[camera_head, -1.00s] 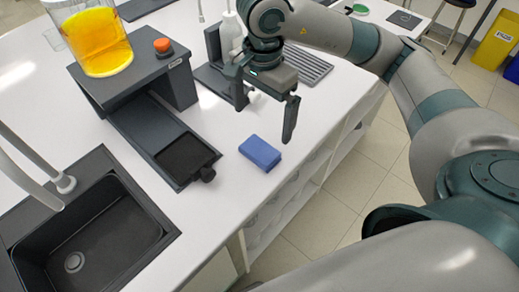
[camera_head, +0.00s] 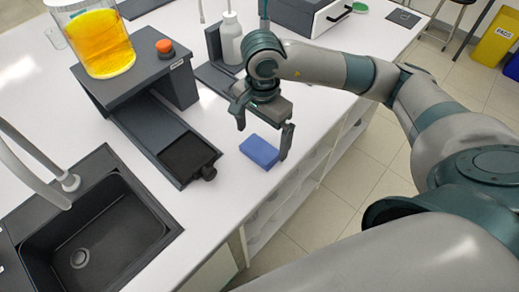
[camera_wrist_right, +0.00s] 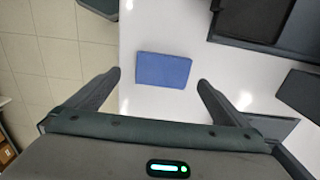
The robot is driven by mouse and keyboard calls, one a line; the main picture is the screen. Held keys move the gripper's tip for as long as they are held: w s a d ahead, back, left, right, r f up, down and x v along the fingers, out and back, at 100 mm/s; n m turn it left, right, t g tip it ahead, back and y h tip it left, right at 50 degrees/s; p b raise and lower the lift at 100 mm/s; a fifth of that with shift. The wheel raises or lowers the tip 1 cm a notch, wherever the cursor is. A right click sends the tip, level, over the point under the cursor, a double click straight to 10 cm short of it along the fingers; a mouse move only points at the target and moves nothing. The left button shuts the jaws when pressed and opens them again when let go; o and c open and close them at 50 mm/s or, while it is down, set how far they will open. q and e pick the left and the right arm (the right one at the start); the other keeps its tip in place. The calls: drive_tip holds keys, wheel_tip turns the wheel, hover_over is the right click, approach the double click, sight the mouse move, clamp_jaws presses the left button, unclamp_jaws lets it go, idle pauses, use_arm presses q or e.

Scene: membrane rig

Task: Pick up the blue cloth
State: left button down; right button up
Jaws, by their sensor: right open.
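The blue cloth (camera_head: 259,151) is a small folded block lying flat on the white bench, close to its front edge. My right gripper (camera_head: 264,142) is open just above and behind it, with one finger to the left and one at the cloth's right side. In the right wrist view the cloth (camera_wrist_right: 163,70) lies just beyond the two open fingertips (camera_wrist_right: 160,80), between their lines, with nothing held. Whether a finger touches the cloth cannot be told. My left gripper is not in view.
A dark rig with a sliding tray (camera_head: 187,158) stands left of the cloth, under a beaker of orange liquid (camera_head: 97,42). A black sink (camera_head: 90,235) is at lower left. A white bottle (camera_head: 231,40) stands behind the gripper. The bench's front edge is close on the right.

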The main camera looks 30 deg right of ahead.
sight(259, 148)
drive_tip(key=shift+w+f+p, duration=0.1)
drive_tip(key=shift+f+p, duration=0.3)
drive_tip(key=shift+p, duration=0.05)
wheel_tip(259, 148, down, 4)
drive_tip(key=shift+w+a+r+p, duration=0.15)
drive_tip(key=shift+p, duration=0.85)
drive_tip(key=shift+f, duration=0.3)
drive_tip(key=shift+c, duration=0.6)
drive_tip(key=c, duration=0.9)
